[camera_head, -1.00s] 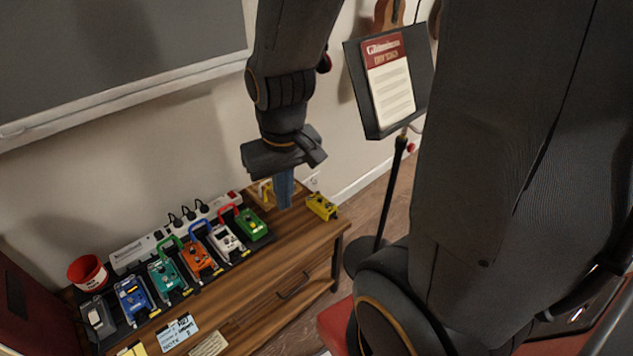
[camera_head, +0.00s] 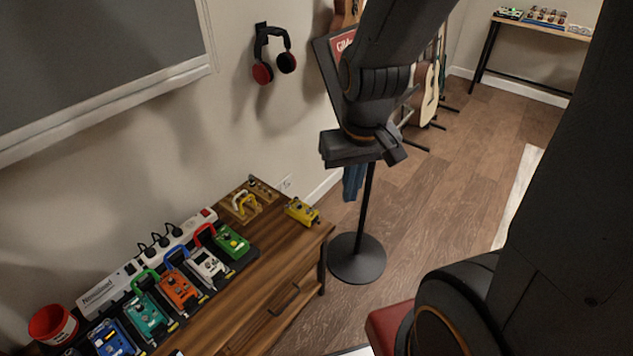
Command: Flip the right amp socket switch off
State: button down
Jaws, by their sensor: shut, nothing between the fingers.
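A small white wall socket (camera_head: 286,184) sits low on the wall, just behind the right end of the wooden cabinet. It is too small to make out its switches or which way they stand. A white power strip (camera_head: 150,262) with several black plugs and a red switch (camera_head: 208,213) at its right end lies along the back of the cabinet. My gripper (camera_head: 353,197) points down with its blue fingers shut and empty. In the picture it is to the right of the socket, in front of the music stand's pole and apart from the cabinet.
The cabinet (camera_head: 262,290) carries a row of coloured pedals, a yellow pedal (camera_head: 301,211), a wooden board with a yellow handle (camera_head: 242,204) and a red bucket (camera_head: 53,325). The music stand's round base (camera_head: 356,262) and a red seat (camera_head: 388,326) stand right of it.

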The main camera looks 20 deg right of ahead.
jog(key=shift+f, duration=0.1)
jog(key=w+d+f+m+y+b, duration=0.15)
jog(key=w+d+f+b, duration=0.25)
jog(key=w+f+b, duration=0.85)
jog(key=w+d+f+m+t+y+b, duration=0.1)
jog(key=w+d+f+m+b, duration=0.45)
jog(key=f, duration=1.25)
jog(key=w+d+f+y+b, duration=0.2)
jog(key=w+f+b, duration=0.8)
jog(key=w+f, duration=0.45)
jog(key=w+a+f+m+t+y+b, duration=0.1)
jog(key=w+f+t+b, duration=0.3)
jog(key=w, duration=0.8)
jog(key=w+a+f+m+t+y+b, duration=0.2)
jog(key=w+a+f+t+b, duration=0.2)
jog(key=w+f+b, duration=0.4)
jog(key=w, duration=0.5)
jog(key=shift+m, duration=0.3)
jog(key=shift+a+f, duration=0.1)
